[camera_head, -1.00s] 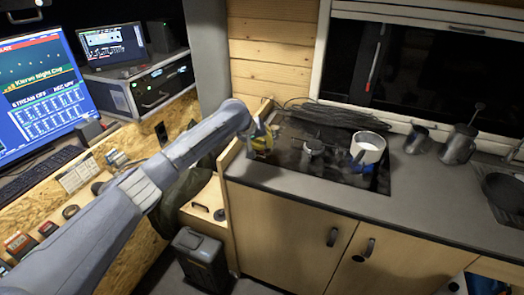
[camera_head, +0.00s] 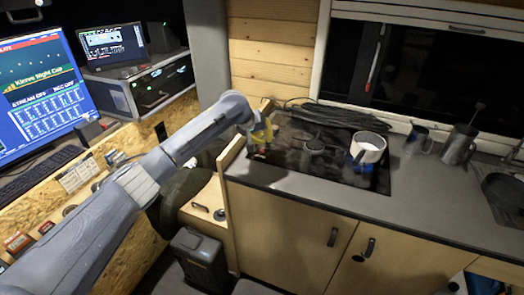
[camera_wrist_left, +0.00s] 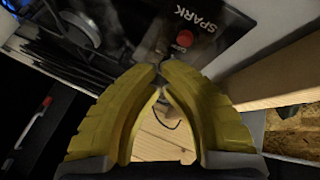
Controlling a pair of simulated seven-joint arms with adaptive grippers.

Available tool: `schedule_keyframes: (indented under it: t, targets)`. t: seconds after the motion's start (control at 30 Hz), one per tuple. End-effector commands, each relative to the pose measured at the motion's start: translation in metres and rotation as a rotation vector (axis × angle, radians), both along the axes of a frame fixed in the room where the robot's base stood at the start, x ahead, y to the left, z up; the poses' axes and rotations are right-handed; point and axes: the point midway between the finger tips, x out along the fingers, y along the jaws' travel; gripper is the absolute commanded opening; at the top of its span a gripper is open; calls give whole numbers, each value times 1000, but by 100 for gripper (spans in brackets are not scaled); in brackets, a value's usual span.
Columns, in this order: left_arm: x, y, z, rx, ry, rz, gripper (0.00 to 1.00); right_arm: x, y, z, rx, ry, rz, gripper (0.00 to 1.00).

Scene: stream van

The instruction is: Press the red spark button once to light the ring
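The red spark button (camera_wrist_left: 184,39) shows in the left wrist view on the dark hob panel (camera_wrist_left: 220,30), beside white "SPARK" lettering. My left gripper (camera_wrist_left: 160,70) has yellow fingers whose tips come together just short of the button in the picture, with nothing visible between them. I cannot tell whether they touch the panel. In the head view my left gripper (camera_head: 262,136) is over the hob's left end, and the button is hard to make out there. A burner ring (camera_wrist_left: 84,22) shows at the wrist view's upper left. My right gripper is not in view.
A white pot (camera_head: 367,148) stands on the right of the hob, with a blue patch by it. A black cable coil (camera_head: 335,115) lies behind the hob. The front counter strip (camera_head: 300,187) is clear.

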Motion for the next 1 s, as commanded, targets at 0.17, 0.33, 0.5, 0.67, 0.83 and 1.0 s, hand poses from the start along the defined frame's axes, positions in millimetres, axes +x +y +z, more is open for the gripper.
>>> schedule_keyframes:
  t: [0.17,0.33,0.5,0.67,0.83,1.0]
  targets:
    - [0,0,15,0,-2,1,0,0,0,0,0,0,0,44]
    - [0,0,30,-1,-1,0,0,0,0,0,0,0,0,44]
    - [0,0,38,0,1,1,0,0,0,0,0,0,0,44]
    - [0,0,38,0,0,1,0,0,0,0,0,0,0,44]
    - [0,0,38,0,0,1,0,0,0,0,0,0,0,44]
    - [0,0,38,0,0,1,0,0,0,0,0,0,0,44]
